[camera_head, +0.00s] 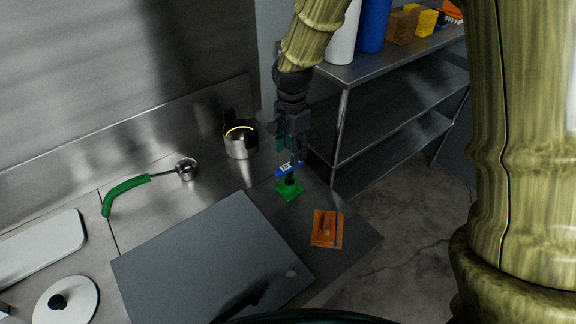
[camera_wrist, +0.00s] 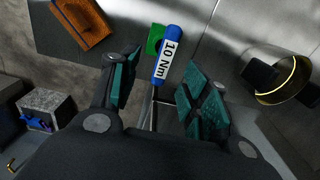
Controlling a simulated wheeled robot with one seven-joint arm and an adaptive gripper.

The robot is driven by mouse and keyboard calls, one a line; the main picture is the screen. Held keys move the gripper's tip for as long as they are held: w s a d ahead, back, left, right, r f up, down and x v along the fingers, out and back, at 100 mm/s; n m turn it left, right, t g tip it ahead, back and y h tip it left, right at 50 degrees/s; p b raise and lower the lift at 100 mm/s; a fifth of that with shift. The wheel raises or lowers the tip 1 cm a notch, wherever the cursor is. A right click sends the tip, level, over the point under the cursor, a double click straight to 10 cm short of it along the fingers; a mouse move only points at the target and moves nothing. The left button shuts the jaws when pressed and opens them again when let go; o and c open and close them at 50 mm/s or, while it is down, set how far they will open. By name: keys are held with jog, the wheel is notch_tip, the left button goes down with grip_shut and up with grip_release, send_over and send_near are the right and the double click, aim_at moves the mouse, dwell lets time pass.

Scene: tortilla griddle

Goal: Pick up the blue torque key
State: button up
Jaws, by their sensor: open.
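The blue torque key (camera_head: 289,169) has a white label reading 10 Nm. It stands at a green base (camera_head: 289,191) on the steel counter, near the counter's right end. In the wrist view the blue key (camera_wrist: 167,54) shows just beyond and between my fingertips, with the green base (camera_wrist: 155,38) partly behind it. My gripper (camera_head: 291,150) is above the key, pointing down. In the wrist view my gripper (camera_wrist: 155,85) has its two teal-padded fingers spread apart, with nothing held between them. Whether a fingertip touches the key I cannot tell.
An orange block with a handle (camera_head: 326,229) lies right of the base. A metal pot with a yellow rim (camera_head: 240,139) stands behind left. A dark flat plate (camera_head: 212,260) lies front left, a green-handled ladle (camera_head: 146,181) further left. A steel shelf (camera_head: 395,60) stands back right.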

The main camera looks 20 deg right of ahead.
aim_at(290, 166)
jog(key=f, duration=0.1)
jog(key=w+f, duration=0.1)
jog(key=f, duration=0.1)
jog(key=shift+w+f+p, duration=0.2)
jog(key=shift+w+p, duration=0.1)
jog(key=shift+w, duration=0.1)
jog(key=shift+s+f+p, duration=0.4)
jog(key=shift+s+p, duration=0.35)
jog(key=shift+f+p, duration=0.3)
jog(key=shift+f, duration=0.05)
jog(key=f, duration=0.1)
jog(key=w+f, duration=0.1)
jog(key=f, duration=0.1)
jog(key=shift+p, duration=0.35)
jog(key=shift+s+a+r, duration=0.1)
jog(key=shift+s, duration=0.25)
jog(key=shift+w, duration=0.2)
jog(key=shift+c, duration=1.2)
grip_shut()
